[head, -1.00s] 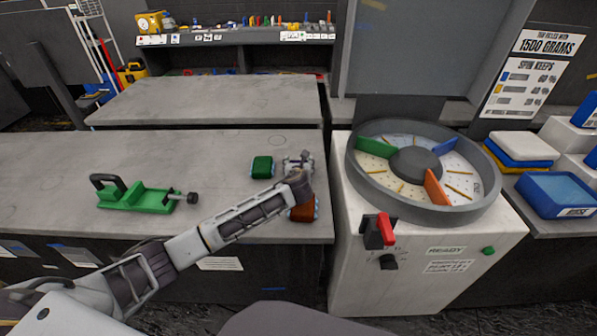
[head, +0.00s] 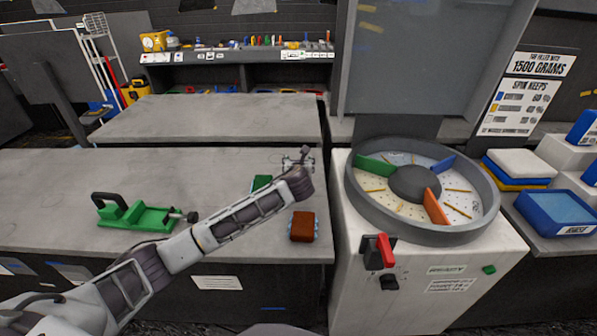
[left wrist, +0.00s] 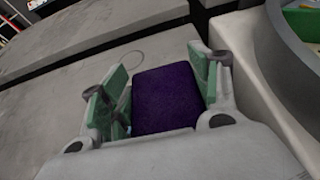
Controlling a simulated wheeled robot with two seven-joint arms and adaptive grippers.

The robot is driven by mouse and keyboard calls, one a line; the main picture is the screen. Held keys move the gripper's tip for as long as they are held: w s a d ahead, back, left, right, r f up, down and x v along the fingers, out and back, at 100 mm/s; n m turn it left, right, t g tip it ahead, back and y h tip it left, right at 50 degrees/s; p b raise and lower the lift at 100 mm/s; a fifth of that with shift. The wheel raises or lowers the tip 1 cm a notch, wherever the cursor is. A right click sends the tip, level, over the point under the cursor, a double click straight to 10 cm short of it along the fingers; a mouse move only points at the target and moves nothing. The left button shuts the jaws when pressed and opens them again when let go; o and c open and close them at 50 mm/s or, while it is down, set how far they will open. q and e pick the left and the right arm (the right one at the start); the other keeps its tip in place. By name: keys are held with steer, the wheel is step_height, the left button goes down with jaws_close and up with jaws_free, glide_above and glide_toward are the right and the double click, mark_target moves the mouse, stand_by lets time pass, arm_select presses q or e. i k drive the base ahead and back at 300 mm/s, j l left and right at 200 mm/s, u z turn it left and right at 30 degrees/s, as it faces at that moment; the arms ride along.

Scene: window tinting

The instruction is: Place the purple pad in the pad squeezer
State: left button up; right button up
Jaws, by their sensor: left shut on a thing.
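The purple pad (left wrist: 167,98) sits between the two green-lined fingers of my left gripper (left wrist: 158,85) in the left wrist view, which are shut on it. In the head view the left gripper (head: 298,162) is over the right end of the front table, and the purple pad cannot be made out there. The green tool with a black handle, apparently the pad squeezer (head: 140,217), lies at the left of the same table, well away from the gripper. My right gripper is not in view.
A green pad (head: 262,182) is partly hidden by my left arm. A brown-orange pad (head: 302,228) lies near the table's right edge. A round spinner (head: 480,224) stands at the right. The front table (head: 60,180) is mostly clear between squeezer and pads.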

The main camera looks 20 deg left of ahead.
mark_target(155, 219)
steer(key=k+l, duration=0.2)
steer(key=k, duration=0.3)
steer(key=k+l, duration=0.2)
steer(key=k, duration=0.25)
